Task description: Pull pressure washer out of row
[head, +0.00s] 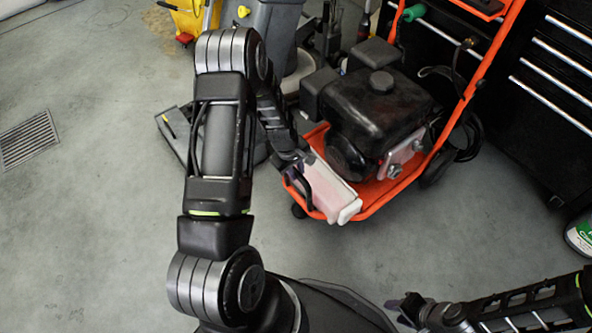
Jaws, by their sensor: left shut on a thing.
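The pressure washer (378,112) has a black engine on an orange frame with a tall handle and stands on the floor right of centre. A pale pinkish-white block (332,190) sits at its front left corner. My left arm reaches over from below, and my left gripper (303,178) is at that corner beside the block, shut on the washer's front edge. The arm and block partly hide the exact grip. My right gripper (408,306) is low at the bottom right, away from the washer; its jaw opening is unclear.
Black drawer cabinets (555,85) stand close along the right. A grey floor machine (275,25) and a yellow bucket (188,18) stand behind and left. A green-white container (580,236) is at the right edge. Open floor (450,240) lies in front of the washer; a drain grate (28,139) is left.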

